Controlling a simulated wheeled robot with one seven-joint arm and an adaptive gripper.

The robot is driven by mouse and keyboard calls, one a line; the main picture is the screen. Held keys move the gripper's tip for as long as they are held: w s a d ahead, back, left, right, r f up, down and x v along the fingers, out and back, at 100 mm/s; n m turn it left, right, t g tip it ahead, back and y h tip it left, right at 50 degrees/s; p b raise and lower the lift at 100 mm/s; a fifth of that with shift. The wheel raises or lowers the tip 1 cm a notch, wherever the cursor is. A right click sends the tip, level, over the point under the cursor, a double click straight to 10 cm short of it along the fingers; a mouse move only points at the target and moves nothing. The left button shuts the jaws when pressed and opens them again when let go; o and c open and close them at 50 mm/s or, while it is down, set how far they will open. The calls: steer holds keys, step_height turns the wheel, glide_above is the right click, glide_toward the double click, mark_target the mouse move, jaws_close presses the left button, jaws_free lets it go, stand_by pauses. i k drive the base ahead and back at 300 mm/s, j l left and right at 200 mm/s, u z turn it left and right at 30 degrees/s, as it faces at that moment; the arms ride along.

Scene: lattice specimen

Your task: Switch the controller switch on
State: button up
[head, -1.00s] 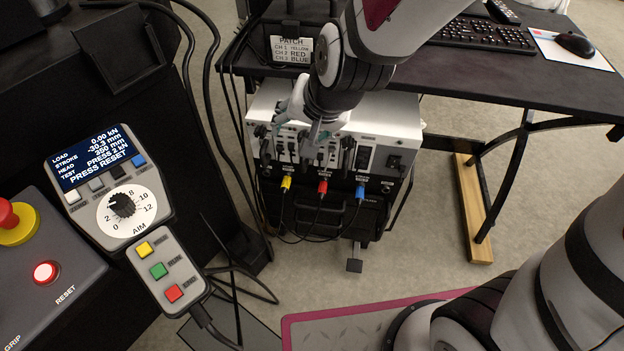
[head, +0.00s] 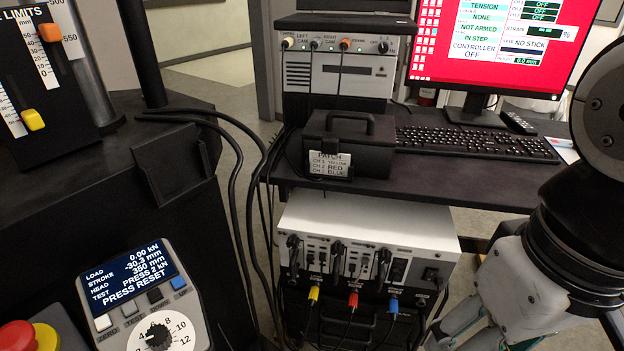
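A white box unit (head: 372,222) stands under the desk, with a row of black levers and yellow, red and blue plugs on its front. A black rocker switch (head: 430,275) is at the right of that front; its position is too small to tell. The monitor (head: 490,45) reads "CONTROLLER OFF". My gripper (head: 462,333) is at the lower right, just right of the white box and apart from the rocker switch. Its fingers point down and left and are partly cut off by the lower edge, so I cannot tell how far they are open.
The desk (head: 400,190) overhangs the white box and carries a keyboard (head: 475,143), a black patch case (head: 350,145) and a grey camera unit (head: 338,75). A handset (head: 135,285) and a red stop button (head: 17,336) are at the lower left. Black cables hang left of the box.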

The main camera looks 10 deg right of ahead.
mark_target(430, 275)
steer(key=z, duration=0.4)
steer(key=k+j+z, duration=0.1)
steer(key=k+l+u, duration=0.1)
steer(key=k, duration=0.3)
steer(key=k+l+u, duration=0.1)
steer(key=k+l, duration=0.15)
steer(key=k, duration=0.15)
